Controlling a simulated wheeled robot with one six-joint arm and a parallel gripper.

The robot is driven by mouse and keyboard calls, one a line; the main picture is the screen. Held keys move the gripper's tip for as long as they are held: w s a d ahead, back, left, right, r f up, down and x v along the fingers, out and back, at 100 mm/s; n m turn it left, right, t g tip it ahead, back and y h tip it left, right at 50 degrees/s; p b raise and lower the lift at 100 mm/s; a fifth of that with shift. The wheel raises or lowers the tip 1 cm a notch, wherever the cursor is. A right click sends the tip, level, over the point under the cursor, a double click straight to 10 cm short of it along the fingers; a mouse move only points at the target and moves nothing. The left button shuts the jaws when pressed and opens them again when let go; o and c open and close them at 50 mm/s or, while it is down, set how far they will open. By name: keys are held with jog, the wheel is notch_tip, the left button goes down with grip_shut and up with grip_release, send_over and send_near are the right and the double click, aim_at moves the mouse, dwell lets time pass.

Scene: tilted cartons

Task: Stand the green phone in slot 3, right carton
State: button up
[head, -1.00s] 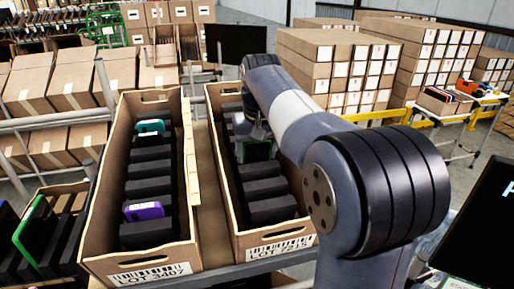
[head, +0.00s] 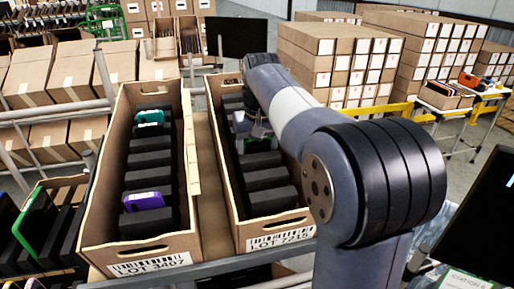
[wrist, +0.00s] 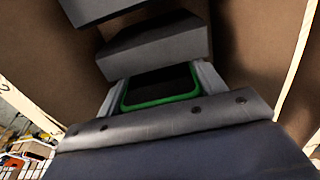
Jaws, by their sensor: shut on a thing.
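The right carton (head: 291,222), labelled LOT 7215, is a tilted brown box with a row of dark foam dividers. My gripper (wrist: 158,80) is down inside it, shut on the green phone (wrist: 160,103). In the wrist view the phone has a dark face and a bright green rim, with a finger on each side. A foam block (wrist: 155,48) lies just beyond the phone. In the head view my gripper (head: 257,136) is partly behind my arm and the phone is mostly hidden among the dividers. I cannot tell which slot it is at or whether it touches the bottom.
The left carton (head: 150,252), labelled LOT 3407, stands alongside with a teal phone (head: 150,117) and a purple phone (head: 143,201) between its dividers. The carton walls rise close around my gripper. A black monitor (head: 237,40) stands behind.

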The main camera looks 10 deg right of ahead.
jog(key=shift+f, duration=0.25)
dwell(0.4)
jog(key=o, duration=1)
jog(key=shift+r, duration=0.1)
notch_tip(320, 180, up, 10)
jog(key=s, duration=0.1)
jog(key=shift+s+r, duration=0.25)
jog(key=shift+s, duration=0.15)
